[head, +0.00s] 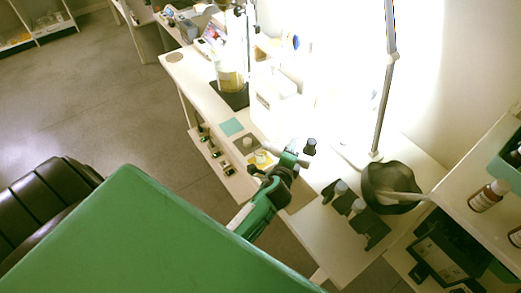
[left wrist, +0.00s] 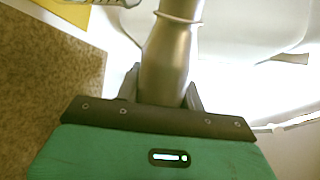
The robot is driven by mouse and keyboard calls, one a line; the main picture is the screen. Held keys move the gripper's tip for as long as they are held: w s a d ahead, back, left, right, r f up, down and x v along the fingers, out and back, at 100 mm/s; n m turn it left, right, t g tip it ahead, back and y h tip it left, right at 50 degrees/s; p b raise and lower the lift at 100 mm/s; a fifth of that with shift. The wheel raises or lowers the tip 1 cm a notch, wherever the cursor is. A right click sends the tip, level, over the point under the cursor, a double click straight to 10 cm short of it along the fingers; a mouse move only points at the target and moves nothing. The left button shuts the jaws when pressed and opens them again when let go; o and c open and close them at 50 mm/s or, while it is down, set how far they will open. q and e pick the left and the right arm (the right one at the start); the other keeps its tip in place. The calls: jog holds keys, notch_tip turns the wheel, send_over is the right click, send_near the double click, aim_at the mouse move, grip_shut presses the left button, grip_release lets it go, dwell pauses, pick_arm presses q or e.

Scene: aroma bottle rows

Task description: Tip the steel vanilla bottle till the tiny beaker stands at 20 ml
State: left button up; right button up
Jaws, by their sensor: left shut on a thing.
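My left gripper (head: 287,168) is shut on a steel bottle (head: 290,157), which lies tilted well over, one end toward the yellow pad (head: 258,168). In the left wrist view the steel bottle (left wrist: 168,62) stands between the jaws, with a light ring around its upper part. A small pale vessel (head: 263,157), likely the tiny beaker, is on the yellow pad, close to the bottle's left end. Its liquid level is too small to read. In the left wrist view a marked clear edge (left wrist: 92,2) shows at the top, mostly cut off. My right gripper is out of view.
A teal pad (head: 231,127) lies behind the yellow one. A dark bottle (head: 310,146) stands just right of the gripper. A black mortar (head: 390,187) and dark holders (head: 347,198) stand farther right. A large flask (head: 229,77) stands at the back.

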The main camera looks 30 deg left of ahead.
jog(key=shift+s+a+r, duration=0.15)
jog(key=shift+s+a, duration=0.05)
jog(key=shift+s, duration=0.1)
pick_arm(q)
jog(key=shift+d+m+y, duration=0.1)
jog(key=shift+m+y, duration=0.3)
jog(key=shift+m, duration=0.7)
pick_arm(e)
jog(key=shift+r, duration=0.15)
pick_arm(q)
jog(key=shift+a+r+m+y+p, duration=0.3)
jog(key=shift+r+m+p, duration=0.35)
jog(key=shift+p, duration=0.3)
jog(key=m, duration=0.1)
jog(key=a+m+y+p, duration=0.1)
jog(key=m, duration=0.1)
jog(key=shift+s+a+r, duration=0.15)
jog(key=shift+r, duration=0.25)
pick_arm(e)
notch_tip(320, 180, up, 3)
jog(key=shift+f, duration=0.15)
pick_arm(q)
jog(key=shift+m, duration=0.25)
